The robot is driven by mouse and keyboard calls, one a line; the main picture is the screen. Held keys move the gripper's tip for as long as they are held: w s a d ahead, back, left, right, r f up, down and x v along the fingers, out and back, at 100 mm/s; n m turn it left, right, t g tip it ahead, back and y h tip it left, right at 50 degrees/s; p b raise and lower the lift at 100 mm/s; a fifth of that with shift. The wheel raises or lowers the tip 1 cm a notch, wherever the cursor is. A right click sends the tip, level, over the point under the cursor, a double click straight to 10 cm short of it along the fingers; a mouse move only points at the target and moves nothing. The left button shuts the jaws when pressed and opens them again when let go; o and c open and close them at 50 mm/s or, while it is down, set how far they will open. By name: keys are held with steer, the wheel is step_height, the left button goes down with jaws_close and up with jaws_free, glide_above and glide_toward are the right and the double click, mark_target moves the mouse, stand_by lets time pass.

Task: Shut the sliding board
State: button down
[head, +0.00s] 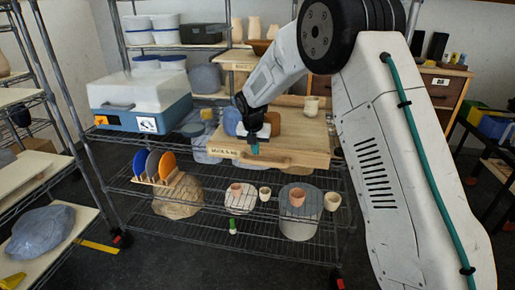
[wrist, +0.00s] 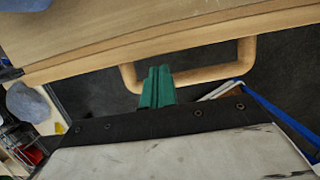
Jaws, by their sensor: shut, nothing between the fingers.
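The sliding board (head: 295,133) is a flat, light wooden board on the rack's upper level. Its front edge, with a dark label, juts out toward me past the shelf. A wooden loop handle (head: 272,160) sits on that front edge. In the wrist view, the board (wrist: 120,42) fills the top and its handle (wrist: 215,72) hangs across the middle. My gripper (head: 254,148) has green fingers, shut and empty, at the board's front edge near the handle. In the wrist view, the fingers (wrist: 158,72) overlap the handle's bar; I cannot tell whether they touch it.
Small pots (head: 297,197) and colored discs (head: 153,163) stand on the wire shelf below. Open floor lies in front.

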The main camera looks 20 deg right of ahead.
steer(key=shift+s+a, duration=0.3)
steer(key=shift+s, duration=0.2)
steer(key=shift+s+a, duration=0.25)
steer(key=shift+s, duration=0.25)
steer(key=s+v, duration=0.1)
steer(key=v, duration=0.9)
steer(key=s+d+r+m, duration=0.2)
steer(key=s+m, duration=0.8)
steer(key=s, duration=0.5)
steer(key=s+d+r+m+g, duration=0.1)
steer(key=s+d+r+m, duration=0.2)
steer(key=s+m, duration=0.7)
steer(key=s+d+r+m+y, duration=0.1)
steer(key=s+m, duration=0.9)
steer(key=s, duration=1.1)
steer(key=shift+d+r+m, duration=0.3)
steer(key=shift+d+r, duration=0.55)
steer(key=shift+r, duration=0.15)
